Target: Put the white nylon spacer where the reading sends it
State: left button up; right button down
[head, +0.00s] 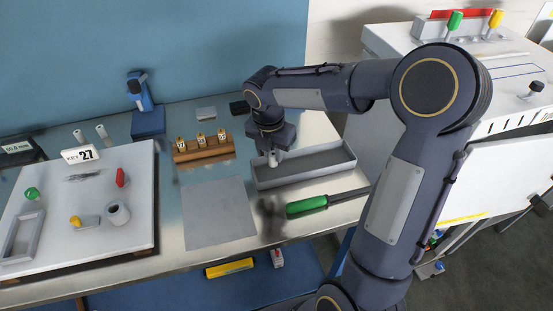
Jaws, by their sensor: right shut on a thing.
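My right gripper (272,151) reaches down over the left part of a long grey open tray (312,167). It is shut on a small pale piece (273,159), which looks like the white nylon spacer; the fingers hide part of it. The piece hangs near the tray's left end; I cannot tell whether it touches the tray. At the left, a dark box with a lit readout (18,149) stands partly out of frame, its figures too small to read surely. My left gripper is not in view.
A wooden block (203,149) holds several small labelled pieces. A green-handled tool (307,206) lies in front of the tray. A pale board (60,240) bears coloured knobs and a grey ring (117,212). A blue stand (147,112) is behind. The grey mat (217,213) is clear.

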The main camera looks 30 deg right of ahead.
jog(key=shift+d+f, duration=0.4)
jog(key=shift+f, duration=0.8)
jog(key=shift+d+f, duration=0.15)
jog(key=shift+f, duration=0.8)
jog(key=shift+f, duration=0.15)
jog(key=c, duration=1.3)
grip_release()
